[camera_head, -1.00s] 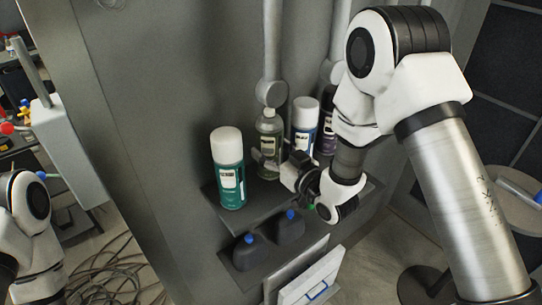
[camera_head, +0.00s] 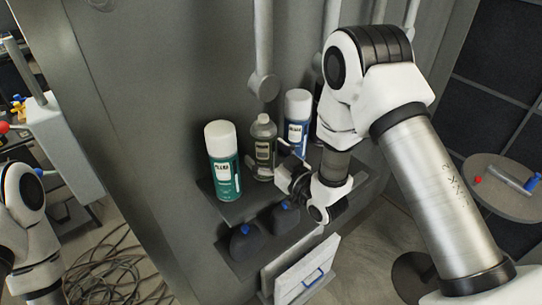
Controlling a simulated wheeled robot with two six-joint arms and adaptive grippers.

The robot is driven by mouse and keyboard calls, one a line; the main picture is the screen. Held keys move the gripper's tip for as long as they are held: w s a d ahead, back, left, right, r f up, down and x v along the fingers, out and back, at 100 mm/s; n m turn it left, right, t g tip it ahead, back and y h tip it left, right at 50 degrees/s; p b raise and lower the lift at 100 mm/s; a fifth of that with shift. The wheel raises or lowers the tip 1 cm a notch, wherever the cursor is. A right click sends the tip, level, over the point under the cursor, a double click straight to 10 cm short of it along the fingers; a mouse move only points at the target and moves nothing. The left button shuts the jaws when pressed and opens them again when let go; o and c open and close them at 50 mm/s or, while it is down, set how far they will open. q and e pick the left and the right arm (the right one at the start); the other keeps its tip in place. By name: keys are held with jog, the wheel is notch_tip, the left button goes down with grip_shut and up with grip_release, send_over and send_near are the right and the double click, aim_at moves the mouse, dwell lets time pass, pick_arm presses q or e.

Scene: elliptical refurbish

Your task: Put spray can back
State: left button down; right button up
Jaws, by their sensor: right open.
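A green spray can with a white cap (camera_head: 223,160) stands upright at the left end of a dark wall shelf (camera_head: 232,212). A grey-olive can (camera_head: 263,146) and a blue and white can with a white cap (camera_head: 297,122) stand to its right on the same shelf. Another can behind my right arm is mostly hidden. My right gripper (camera_head: 287,172) is open at the shelf's front, just right of the olive can and in front of the blue one, with nothing visible between its fingers. My left arm shows at the left edge; its gripper is out of view.
Two dark bottles with blue caps (camera_head: 246,243) sit on a lower shelf. A white box with a blue handle (camera_head: 304,273) is below. A round side table (camera_head: 505,205) stands at the right. Cables (camera_head: 118,268) lie on the floor at the left.

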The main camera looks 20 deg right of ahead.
jog(key=shift+b+v, duration=1.35)
jog(key=shift+v, duration=4.7)
jog(key=s+f+m+g+h, duration=0.15)
jog(key=s+f+g, duration=0.25)
jog(key=f, duration=0.6)
jog(key=s+f+g+h, duration=0.2)
jog(key=s+f+g, duration=0.25)
jog(key=f, duration=0.55)
jog(key=s+d+f+m+g+h, duration=0.1)
jog(key=s+f+g, duration=0.3)
jog(key=s, duration=0.3)
jog(key=s+d+f+m+g+h, duration=0.1)
jog(key=s+d+f+m+g, duration=0.1)
jog(key=s+f+g, duration=0.2)
jog(key=s+f, duration=0.2)
jog(key=s, duration=0.2)
jog(key=shift+s+h, duration=0.3)
jog(key=shift+h, duration=0.05)
